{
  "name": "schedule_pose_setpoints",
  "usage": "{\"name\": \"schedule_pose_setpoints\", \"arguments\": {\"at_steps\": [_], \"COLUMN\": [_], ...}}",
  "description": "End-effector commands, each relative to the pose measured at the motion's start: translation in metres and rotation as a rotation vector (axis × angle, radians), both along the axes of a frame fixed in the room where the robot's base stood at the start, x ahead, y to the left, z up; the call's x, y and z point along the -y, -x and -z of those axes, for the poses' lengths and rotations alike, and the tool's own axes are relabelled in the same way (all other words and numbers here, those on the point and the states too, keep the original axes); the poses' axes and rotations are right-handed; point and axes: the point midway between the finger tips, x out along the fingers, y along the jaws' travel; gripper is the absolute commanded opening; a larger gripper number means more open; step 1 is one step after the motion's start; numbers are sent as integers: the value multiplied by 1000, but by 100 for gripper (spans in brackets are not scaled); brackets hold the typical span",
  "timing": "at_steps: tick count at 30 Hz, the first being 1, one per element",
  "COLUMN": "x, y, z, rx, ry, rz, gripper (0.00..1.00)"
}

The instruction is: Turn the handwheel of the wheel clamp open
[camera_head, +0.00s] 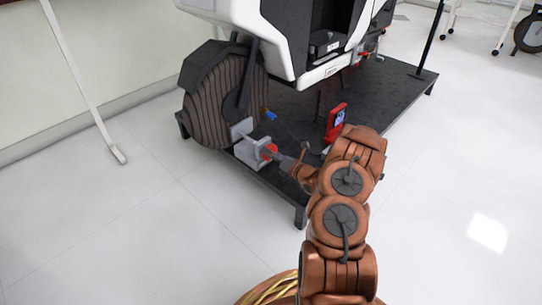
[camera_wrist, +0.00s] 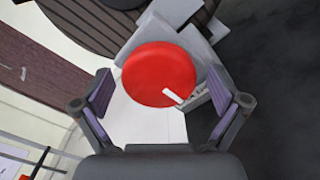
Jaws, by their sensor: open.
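The wheel clamp (camera_head: 250,151) is a light grey block at the near left end of the black platform, beside the large dark wheel (camera_head: 217,97). Its red handwheel (camera_head: 269,151) faces my arm. In the wrist view the handwheel (camera_wrist: 159,74) is a red disc with a short white bar at its lower right edge. My gripper (camera_wrist: 163,103) is open, with one purple-padded finger on each side of the disc and a visible gap to both. In the head view my gripper (camera_head: 280,160) is at the handwheel, small and partly hidden by my wrist.
A red device with a screen (camera_head: 336,122) stands on the black platform (camera_head: 391,92) right of the clamp. The white chassis body (camera_head: 285,40) overhangs from above. A blue-tipped part (camera_head: 270,114) is behind the clamp. A white post (camera_head: 85,90) stands at left. Floor in front is clear.

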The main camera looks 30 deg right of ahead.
Motion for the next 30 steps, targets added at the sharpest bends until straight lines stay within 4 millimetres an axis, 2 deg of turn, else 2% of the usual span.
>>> {"name": "schedule_pose_setpoints", "arguments": {"at_steps": [10, 27, 30], "x": [-1, -1, 1], "y": [-4, -4, -4], "z": [0, 0, 0], "rx": [1, 0, 1], "ry": [0, 0, 1], "rz": [-1, 0, 1], "gripper": [98, 38, 37]}}
